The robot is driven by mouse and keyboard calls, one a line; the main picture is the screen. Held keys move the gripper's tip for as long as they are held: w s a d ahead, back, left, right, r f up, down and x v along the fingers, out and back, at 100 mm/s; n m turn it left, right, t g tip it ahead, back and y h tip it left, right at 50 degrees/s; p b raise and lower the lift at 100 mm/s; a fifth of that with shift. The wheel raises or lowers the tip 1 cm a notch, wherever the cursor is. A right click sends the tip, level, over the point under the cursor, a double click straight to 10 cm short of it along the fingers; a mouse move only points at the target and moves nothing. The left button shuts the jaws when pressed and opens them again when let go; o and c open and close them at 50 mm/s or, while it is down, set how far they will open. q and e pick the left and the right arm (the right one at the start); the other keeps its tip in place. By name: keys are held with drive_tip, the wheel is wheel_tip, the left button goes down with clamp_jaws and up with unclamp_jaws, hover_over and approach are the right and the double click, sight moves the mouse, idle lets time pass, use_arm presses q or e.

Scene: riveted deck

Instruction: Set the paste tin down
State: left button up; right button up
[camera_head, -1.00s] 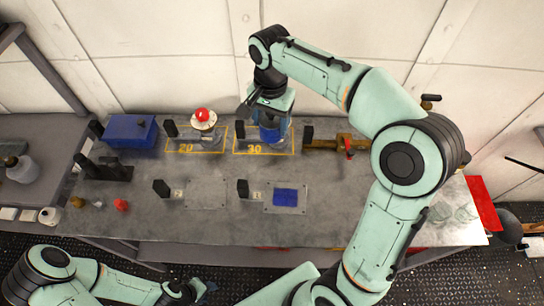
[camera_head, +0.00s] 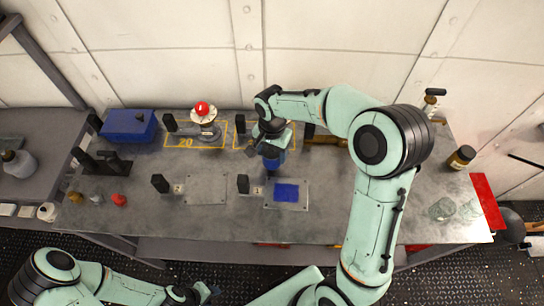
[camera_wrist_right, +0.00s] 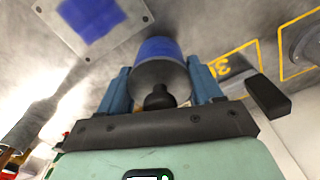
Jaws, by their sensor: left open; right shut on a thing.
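The paste tin, a blue-banded cylinder (camera_head: 274,162), hangs in my right gripper (camera_head: 270,148) above the table, just behind the plate with the blue square (camera_head: 287,193). In the right wrist view the tin (camera_wrist_right: 158,50) sits between the two blue fingers of my right gripper (camera_wrist_right: 160,82), which are shut on it. The plate's blue square (camera_wrist_right: 92,16) shows there at the upper left, apart from the tin. My left gripper (camera_head: 203,292) is open and empty at the bottom of the head view, in front of the table.
A yellow outline marked 20 (camera_head: 185,142) holds a stand with a red knob (camera_head: 202,108). A black block (camera_head: 243,184) stands left of the blue-square plate. A bare plate (camera_head: 206,188) lies further left. A blue box (camera_head: 129,126) is at the back left. Brown bottle (camera_head: 461,157) at right.

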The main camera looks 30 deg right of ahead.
drive_tip(key=shift+f, duration=1.5)
drive_tip(key=shift+f, duration=0.2)
drive_tip(key=o, duration=1.2)
